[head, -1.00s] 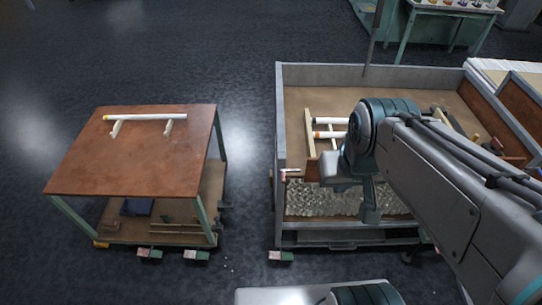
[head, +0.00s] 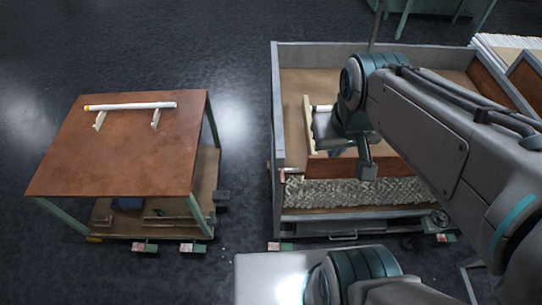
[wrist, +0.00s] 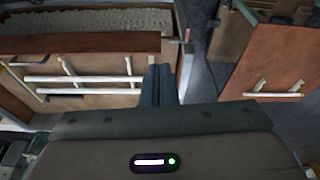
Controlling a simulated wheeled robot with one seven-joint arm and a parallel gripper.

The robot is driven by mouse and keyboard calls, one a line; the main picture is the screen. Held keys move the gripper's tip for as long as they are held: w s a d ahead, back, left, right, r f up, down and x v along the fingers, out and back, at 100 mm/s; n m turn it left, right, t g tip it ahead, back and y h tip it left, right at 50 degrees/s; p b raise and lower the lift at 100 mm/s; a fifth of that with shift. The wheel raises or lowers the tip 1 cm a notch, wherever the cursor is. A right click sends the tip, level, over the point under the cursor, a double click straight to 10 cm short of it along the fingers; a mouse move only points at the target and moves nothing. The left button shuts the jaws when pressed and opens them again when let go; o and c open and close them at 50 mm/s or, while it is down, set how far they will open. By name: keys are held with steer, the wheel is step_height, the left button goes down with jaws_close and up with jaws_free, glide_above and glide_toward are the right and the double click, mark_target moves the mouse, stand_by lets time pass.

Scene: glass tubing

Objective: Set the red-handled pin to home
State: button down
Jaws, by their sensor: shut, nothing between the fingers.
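A small red piece (head: 281,175) with a pale part beside it sits at the left wall of the grey-framed bin cart (head: 276,120). It may be the red-handled pin, but it is too small to tell its setting. A reddish spot at the bin's corner also shows in the wrist view (wrist: 187,34). My gripper (head: 367,171) hangs over the bin, right of that red piece and apart from it. In the wrist view my gripper's fingers (wrist: 157,84) are together with nothing between them.
White tubes (wrist: 82,79) lie on wooden supports inside the bin, mostly hidden by my arm in the head view. A strip of pale pebbly material (head: 350,192) lines the bin's near side. A brown-topped table (head: 120,150) at left holds another tube (head: 130,106). Open floor separates them.

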steer(key=w+a+f+n+g+h+b, duration=0.1)
steer(key=w+a+f+n+h+b, duration=0.1)
steer(key=w+a+f+n+b, duration=0.3)
steer(key=w+a+f+n+g+h+b, duration=0.2)
steer(key=w+a+f+n+b, duration=0.4)
steer(key=a+f+n, duration=0.5)
steer(key=w+a+f+h, duration=0.1)
steer(key=a+f, duration=0.3)
steer(key=f, duration=0.1)
steer(key=shift+w+n, duration=0.3)
steer(key=shift+n, duration=0.1)
steer(key=shift+d+f, duration=0.1)
steer(key=shift+d, duration=0.05)
steer(key=d+f, duration=0.8)
steer(key=shift+s+d+b, duration=0.15)
steer(key=shift+d+b, duration=0.05)
steer(key=shift+b, duration=0.1)
